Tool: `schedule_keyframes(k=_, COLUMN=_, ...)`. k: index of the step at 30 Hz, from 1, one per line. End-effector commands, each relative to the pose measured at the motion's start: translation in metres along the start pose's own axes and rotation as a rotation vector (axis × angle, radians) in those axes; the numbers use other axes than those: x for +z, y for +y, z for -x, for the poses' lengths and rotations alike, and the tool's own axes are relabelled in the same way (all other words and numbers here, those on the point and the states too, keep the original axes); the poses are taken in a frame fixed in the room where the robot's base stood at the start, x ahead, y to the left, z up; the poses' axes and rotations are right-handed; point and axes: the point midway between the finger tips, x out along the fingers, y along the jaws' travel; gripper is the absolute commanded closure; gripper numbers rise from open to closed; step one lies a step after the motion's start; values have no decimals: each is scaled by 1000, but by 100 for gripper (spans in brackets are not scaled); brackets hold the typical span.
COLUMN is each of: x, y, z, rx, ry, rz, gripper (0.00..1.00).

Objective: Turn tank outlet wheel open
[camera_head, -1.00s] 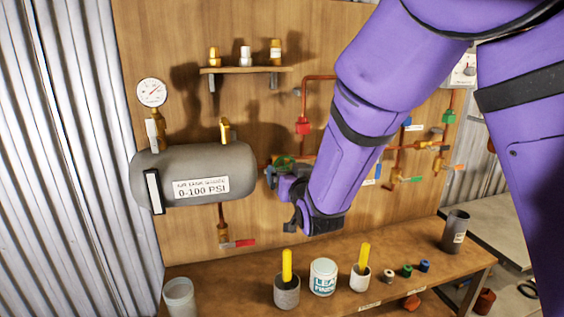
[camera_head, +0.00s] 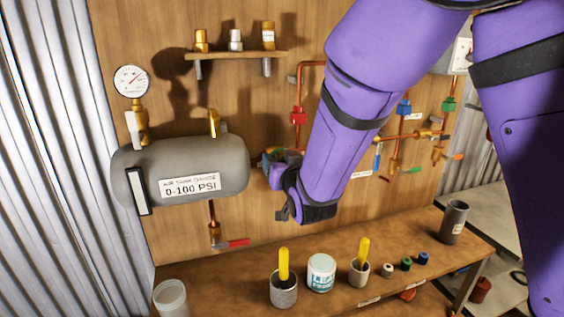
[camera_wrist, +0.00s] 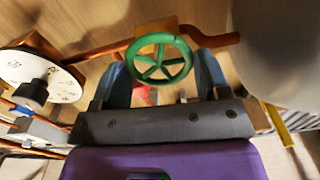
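The tank outlet wheel is a green spoked handwheel (camera_wrist: 159,60) on a copper pipe, shown whole in the wrist view. In the head view a little of the green wheel (camera_head: 271,154) shows beside my gripper, which hides the rest. The grey tank (camera_head: 225,160) with a "0-100 PSI" label is left of it. My gripper (camera_wrist: 163,70) is open, with one bluish finger on each side of the wheel. The fingers look close to the rim; I cannot tell whether they touch it. In the head view my gripper (camera_head: 272,176) is at the tank's right end.
A gauge (camera_head: 131,81) stands above the tank, and a red-handled valve (camera_head: 232,243) hangs below. A shelf (camera_head: 222,56) with fittings is above. Several pipes and valves are right of my arm. The bench (camera_head: 225,275) below holds cups and a white can (camera_head: 321,272).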

Motion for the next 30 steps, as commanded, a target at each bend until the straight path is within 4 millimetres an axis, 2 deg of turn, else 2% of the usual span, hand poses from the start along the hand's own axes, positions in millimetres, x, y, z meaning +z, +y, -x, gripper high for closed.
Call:
schedule_keyframes(k=11, x=0, y=0, z=0, rx=0, ry=-1, rz=92, gripper=55)
schedule_keyframes(k=30, x=2, y=-2, z=0, rx=0, ry=-3, rz=560, gripper=55)
